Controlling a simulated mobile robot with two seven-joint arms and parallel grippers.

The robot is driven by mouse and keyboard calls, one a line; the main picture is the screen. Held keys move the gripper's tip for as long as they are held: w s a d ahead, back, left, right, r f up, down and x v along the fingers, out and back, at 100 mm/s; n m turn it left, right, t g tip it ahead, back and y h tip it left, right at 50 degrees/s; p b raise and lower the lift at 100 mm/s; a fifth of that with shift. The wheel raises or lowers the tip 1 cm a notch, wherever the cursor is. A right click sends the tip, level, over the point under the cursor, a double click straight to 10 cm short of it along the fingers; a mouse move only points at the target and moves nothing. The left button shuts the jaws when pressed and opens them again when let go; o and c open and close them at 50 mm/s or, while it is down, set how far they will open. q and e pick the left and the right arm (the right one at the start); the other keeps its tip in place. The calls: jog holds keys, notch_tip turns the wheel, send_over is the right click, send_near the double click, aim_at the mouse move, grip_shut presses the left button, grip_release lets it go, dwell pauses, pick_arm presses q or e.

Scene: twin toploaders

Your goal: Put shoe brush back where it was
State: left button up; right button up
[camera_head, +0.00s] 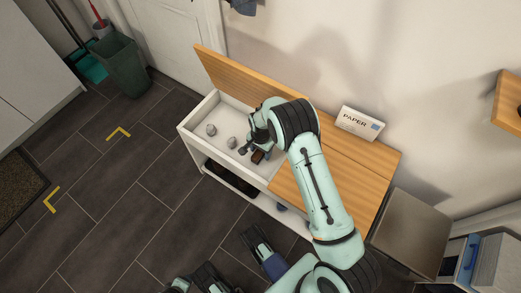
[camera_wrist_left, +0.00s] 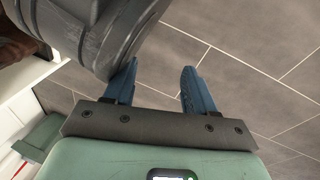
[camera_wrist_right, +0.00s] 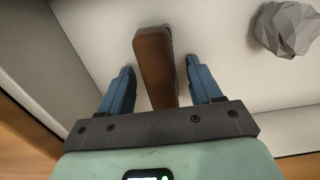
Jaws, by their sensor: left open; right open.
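The shoe brush (camera_head: 258,156), a brown block, is in the open white compartment (camera_head: 232,110) of the bench. In the right wrist view the brush (camera_wrist_right: 153,60) stands out between the two blue fingers of my right gripper (camera_wrist_right: 160,67), with a gap visible on each side. My right gripper (camera_head: 250,147) is open and low inside the compartment; my right arm hides part of it. My left gripper (camera_wrist_left: 160,68) is open and empty, above the floor tiles.
Crumpled grey paper balls (camera_head: 211,130) lie in the compartment, one close to my right gripper. The left wooden lid (camera_head: 225,72) is raised; the right lid (camera_head: 350,172) is down. A PAPER sign (camera_head: 360,122) stands behind. A bin (camera_head: 122,65) is at the left.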

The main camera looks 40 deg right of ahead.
notch_tip(320, 180, up, 8)
jog(key=shift+f+p, duration=0.25)
jog(key=shift+p, duration=0.85)
pick_arm(q)
jog(key=shift+t+h, duration=0.3)
jog(key=r, duration=0.1)
jog(key=w+d+r, duration=0.1)
jog(key=r, duration=0.1)
jog(key=d+r+p, duration=0.1)
jog(key=r, duration=0.1)
jog(key=shift+w, duration=0.15)
pick_arm(e)
notch_tip(320, 180, up, 5)
jog(key=shift+f, duration=0.1)
pick_arm(q)
jog(key=shift+r, duration=0.1)
